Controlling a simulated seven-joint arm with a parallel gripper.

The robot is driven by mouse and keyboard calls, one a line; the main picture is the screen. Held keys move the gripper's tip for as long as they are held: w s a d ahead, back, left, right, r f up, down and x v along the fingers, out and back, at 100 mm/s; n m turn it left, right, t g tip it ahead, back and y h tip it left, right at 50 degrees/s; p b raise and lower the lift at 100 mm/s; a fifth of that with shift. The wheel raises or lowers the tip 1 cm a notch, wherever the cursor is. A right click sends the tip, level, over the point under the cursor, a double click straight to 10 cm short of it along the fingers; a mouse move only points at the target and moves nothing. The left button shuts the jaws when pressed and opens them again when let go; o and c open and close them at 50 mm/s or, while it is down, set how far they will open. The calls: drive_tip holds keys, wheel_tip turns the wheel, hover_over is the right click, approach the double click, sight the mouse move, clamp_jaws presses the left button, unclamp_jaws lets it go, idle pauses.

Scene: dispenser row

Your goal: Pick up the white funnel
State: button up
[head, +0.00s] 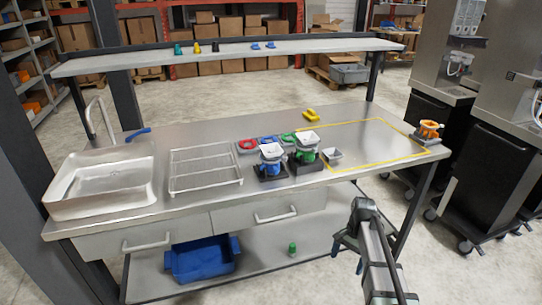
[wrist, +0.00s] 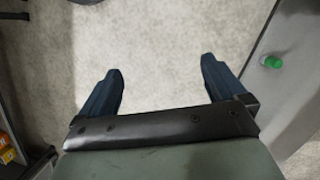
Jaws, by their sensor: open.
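My gripper (head: 348,255) hangs in front of the table's right part in the head view. In the wrist view my gripper (wrist: 162,68) has its two blue fingers wide apart, with only bare floor between them. No single white funnel is clearly told apart. A white funnel-like top (head: 271,151) sits on a blue dispenser (head: 269,169), and a similar white top (head: 307,138) sits on a green dispenser (head: 306,156). Both stand upright near the table's middle front, beyond my gripper to the left. The pictures are too small to show their exact shape.
A sink (head: 100,185) and wire rack (head: 205,168) lie left. A raised shelf (head: 330,44) spans the back.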

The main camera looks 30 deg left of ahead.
drive_tip(key=w+a+r+m+t, duration=0.1)
drive_tip(key=w+a+r, duration=0.4)
drive_tip(key=a+r, duration=0.65)
drive_tip(key=w+a+r+m+t, duration=0.1)
drive_tip(key=w+a+r, duration=0.3)
drive_tip(key=a+r, duration=0.75)
wheel_tip(320, 180, up, 20)
drive_tip(key=m+t, duration=0.1)
drive_tip(key=m, duration=0.2)
hover_over(271, 151)
wheel_tip(271, 151, down, 14)
drive_tip(key=shift+r, duration=0.15)
drive_tip(key=shift+c, duration=0.3)
drive_tip(key=c, duration=1)
